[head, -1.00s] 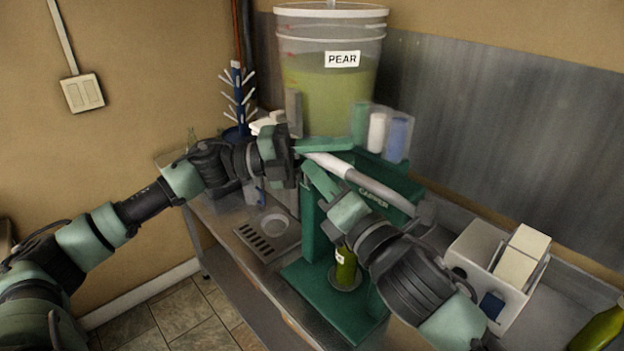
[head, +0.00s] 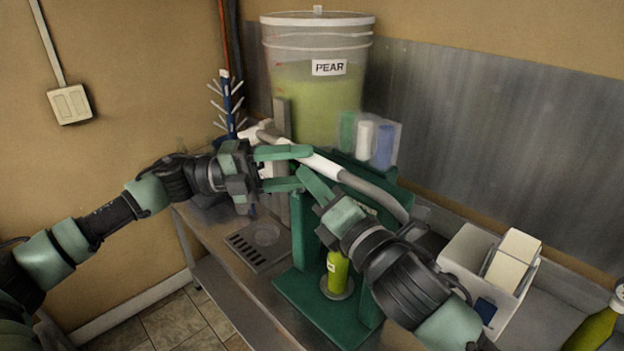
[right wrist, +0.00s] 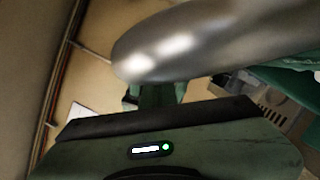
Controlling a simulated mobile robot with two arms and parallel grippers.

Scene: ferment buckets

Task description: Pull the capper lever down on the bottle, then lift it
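The capper lever (head: 376,194) is a silver bar with a white grip, slanting up to the left over the green capper (head: 328,308). It fills the top of the right wrist view (right wrist: 210,40). The green bottle (head: 338,268) stands upright on the capper's base, its top hidden. My left gripper (head: 303,168) is open, its two fingers apart at the lever's white grip; I cannot tell whether they touch it. My right gripper (head: 308,176) is close to the lever, one finger showing below the grip; its other finger is hidden. The right wrist view does not show its opening clearly.
A large bucket labelled PEAR (head: 318,95) stands behind the capper, with a clear holder of coloured rolls (head: 384,145) beside it. A white box (head: 478,255) and another bottle (head: 597,328) are at the right. A blue bottle tree (head: 228,105) stands at the back left.

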